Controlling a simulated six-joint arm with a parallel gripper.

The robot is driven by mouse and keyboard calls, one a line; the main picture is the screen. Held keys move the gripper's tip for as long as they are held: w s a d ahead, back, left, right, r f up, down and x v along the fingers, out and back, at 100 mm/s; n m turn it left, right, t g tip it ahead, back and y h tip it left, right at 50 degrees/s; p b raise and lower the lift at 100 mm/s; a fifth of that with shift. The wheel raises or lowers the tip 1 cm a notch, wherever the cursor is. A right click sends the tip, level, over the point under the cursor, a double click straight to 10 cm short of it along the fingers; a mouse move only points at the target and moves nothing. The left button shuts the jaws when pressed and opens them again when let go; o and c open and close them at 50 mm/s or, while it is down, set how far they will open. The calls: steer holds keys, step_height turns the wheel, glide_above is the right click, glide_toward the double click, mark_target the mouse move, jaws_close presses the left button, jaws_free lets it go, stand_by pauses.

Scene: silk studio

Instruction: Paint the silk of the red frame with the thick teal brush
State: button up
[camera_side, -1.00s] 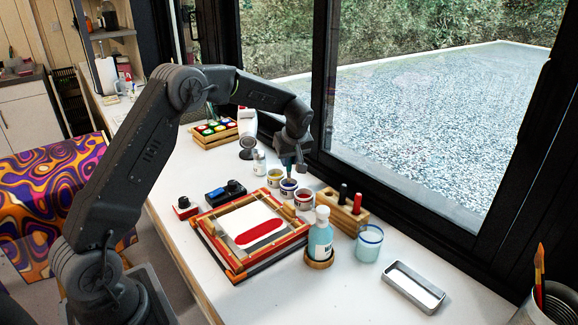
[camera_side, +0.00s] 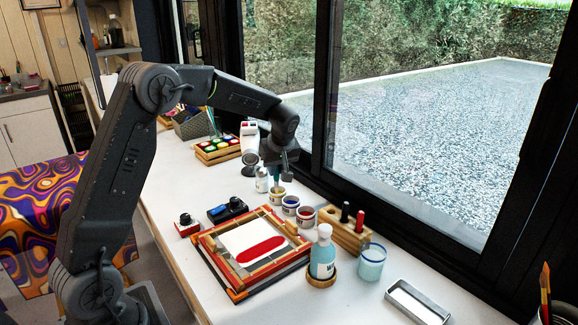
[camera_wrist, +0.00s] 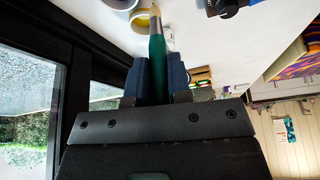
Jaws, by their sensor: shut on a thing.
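My gripper (camera_side: 279,165) is shut on the thick teal brush (camera_wrist: 157,55), which points down between the blue finger pads in the wrist view. The brush also shows under the gripper in the side view (camera_side: 277,181). Its tip is at the yellow paint pot (camera_side: 278,197); I cannot tell how deep it reaches. The blue pot (camera_side: 290,206) and red pot (camera_side: 306,217) stand beside it. The red frame (camera_side: 212,262) lies flat on the table, in front of the pots. Its white silk (camera_side: 240,236) carries a broad red stroke (camera_side: 262,250).
A paint box (camera_side: 218,150) is behind. The window (camera_side: 400,130) borders the table.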

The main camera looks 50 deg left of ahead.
steer(key=s+d+f, duration=0.1)
steer(key=s+d, duration=0.2)
steer(key=s, duration=1.5)
steer(key=shift+s+a+f, duration=0.1)
steer(key=shift+s+f, duration=0.05)
steer(key=shift+f, duration=1.15)
steer(key=shift+s+f, duration=0.15)
steer(key=shift+f, duration=1.1)
steer(key=shift+w, duration=5.65)
steer(key=shift+r, duration=2.9)
